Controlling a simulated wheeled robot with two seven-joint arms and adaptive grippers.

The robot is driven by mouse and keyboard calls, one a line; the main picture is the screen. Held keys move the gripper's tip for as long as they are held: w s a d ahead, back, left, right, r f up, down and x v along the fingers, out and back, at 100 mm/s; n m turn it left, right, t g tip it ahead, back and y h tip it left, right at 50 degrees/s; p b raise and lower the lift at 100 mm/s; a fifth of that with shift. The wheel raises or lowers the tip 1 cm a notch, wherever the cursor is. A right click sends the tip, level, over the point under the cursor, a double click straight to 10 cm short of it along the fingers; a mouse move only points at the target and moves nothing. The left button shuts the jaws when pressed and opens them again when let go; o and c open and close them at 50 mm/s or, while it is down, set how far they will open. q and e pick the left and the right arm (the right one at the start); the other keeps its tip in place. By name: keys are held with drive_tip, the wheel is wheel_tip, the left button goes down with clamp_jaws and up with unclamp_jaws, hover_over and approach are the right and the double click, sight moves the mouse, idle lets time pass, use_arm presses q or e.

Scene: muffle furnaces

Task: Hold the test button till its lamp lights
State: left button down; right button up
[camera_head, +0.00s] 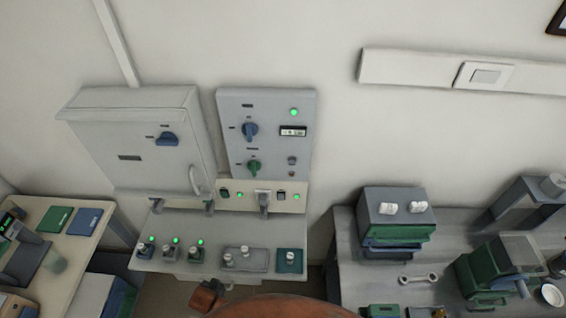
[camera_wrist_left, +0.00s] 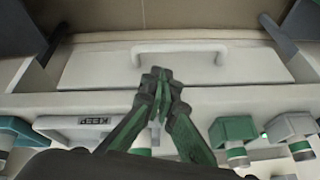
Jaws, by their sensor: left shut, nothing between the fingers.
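The grey upright panel (camera_head: 270,105) carries a blue knob (camera_head: 250,129), a green knob (camera_head: 254,167), a small display (camera_head: 293,131) and a lit green lamp (camera_head: 294,112). Two small dark round fittings, an upper one (camera_head: 291,160) and a lower one (camera_head: 292,174), sit at its right side; I cannot tell which fitting is the test button. My left gripper (camera_wrist_left: 158,82) is shut and empty in the left wrist view, its fingertips in front of a pale drawer front (camera_wrist_left: 100,68) with a handle (camera_wrist_left: 178,48). Its fingers are not clear in the head view. My right gripper is not in view.
A grey cabinet (camera_head: 135,140) with a blue knob stands left of the panel. The bench below (camera_head: 225,235) carries several small fittings, some with lit green lamps. A side table (camera_head: 85,240) is at left. A workbench (camera_head: 350,265) with a grey-green box (camera_head: 395,195) is at right.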

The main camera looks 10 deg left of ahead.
use_arm(q)
drive_tip(key=w+a+r+t+y+p, duration=0.1)
drive_tip(key=w+r, duration=0.1)
drive_tip(key=r, duration=0.9)
drive_tip(key=w+a+r+t+p, duration=0.1)
drive_tip(key=w+r+t+p, duration=0.15)
drive_tip(key=r, duration=0.95)
drive_tip(key=w+d+r+t, duration=0.2)
drive_tip(key=w+r+t, duration=0.3)
drive_tip(key=w+r, duration=0.7)
drive_tip(key=w+d+r+m+t+h, duration=0.2)
drive_tip(key=w+d+r+m+t, duration=0.1)
drive_tip(key=w+d+r, duration=0.2)
drive_tip(key=w+d+r+m+h, duration=0.1)
drive_tip(key=d+r+m+h, duration=0.1)
drive_tip(key=d+m+h, duration=0.3)
drive_tip(key=w+d+r+m+h, duration=0.1)
drive_tip(key=d+m+h, duration=0.4)
drive_tip(key=d, duration=0.8)
drive_tip(key=shift+w+d+r+h, duration=0.15)
drive_tip(key=shift+d+r+h, duration=0.2)
drive_tip(key=shift+r+h, duration=0.3)
drive_tip(key=shift+w+f, duration=0.1)
